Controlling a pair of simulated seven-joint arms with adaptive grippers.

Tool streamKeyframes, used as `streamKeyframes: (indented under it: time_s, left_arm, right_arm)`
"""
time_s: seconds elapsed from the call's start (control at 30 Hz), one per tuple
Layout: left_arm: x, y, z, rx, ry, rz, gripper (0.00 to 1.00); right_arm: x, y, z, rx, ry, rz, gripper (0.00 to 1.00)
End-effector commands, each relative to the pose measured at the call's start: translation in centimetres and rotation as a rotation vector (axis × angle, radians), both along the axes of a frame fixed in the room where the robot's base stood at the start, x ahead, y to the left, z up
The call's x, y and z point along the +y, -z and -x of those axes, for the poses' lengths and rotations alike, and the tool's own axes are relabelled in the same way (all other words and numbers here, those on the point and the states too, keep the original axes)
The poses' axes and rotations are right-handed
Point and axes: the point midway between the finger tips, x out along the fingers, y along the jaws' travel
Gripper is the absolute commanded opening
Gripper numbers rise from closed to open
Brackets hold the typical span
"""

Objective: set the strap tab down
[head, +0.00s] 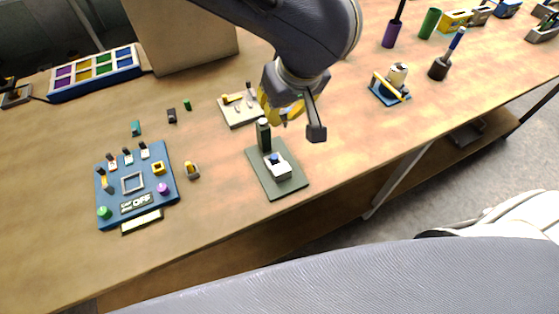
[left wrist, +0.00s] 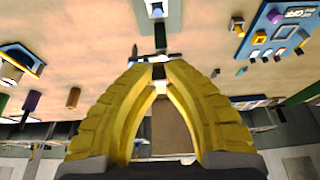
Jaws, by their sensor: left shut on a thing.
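My left gripper (head: 280,116) hangs over the middle of the table, close behind a grey-green base plate (head: 291,192). My right gripper is not in view.
A blue panel (head: 119,208) with knobs and switches lies at the left. A beige base (head: 238,120) with pins sits just left of the gripper. A blue stand (head: 384,97) with a cream cylinder is at the right. The front table strip right of the plate is clear.

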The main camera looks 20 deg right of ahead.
Motion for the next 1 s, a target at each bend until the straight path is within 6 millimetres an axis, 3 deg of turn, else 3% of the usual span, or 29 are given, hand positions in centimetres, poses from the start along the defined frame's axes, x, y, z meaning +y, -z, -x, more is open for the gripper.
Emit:
streamKeyframes:
  time_s: [0.6,0.8,1.0]
  left_arm:
    - [0.0,11.5,0.1,0.006,-0.003,-0.001,0.0]
    - [0.0,14.1,0.0,0.002,-0.003,0.001,0.0]
    - [0.0,15.1,0.0,0.001,-0.002,0.0,0.0]
  right_arm:
    - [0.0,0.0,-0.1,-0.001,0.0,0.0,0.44]
    - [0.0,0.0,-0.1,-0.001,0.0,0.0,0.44]
    - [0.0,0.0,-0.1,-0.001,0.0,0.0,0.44]
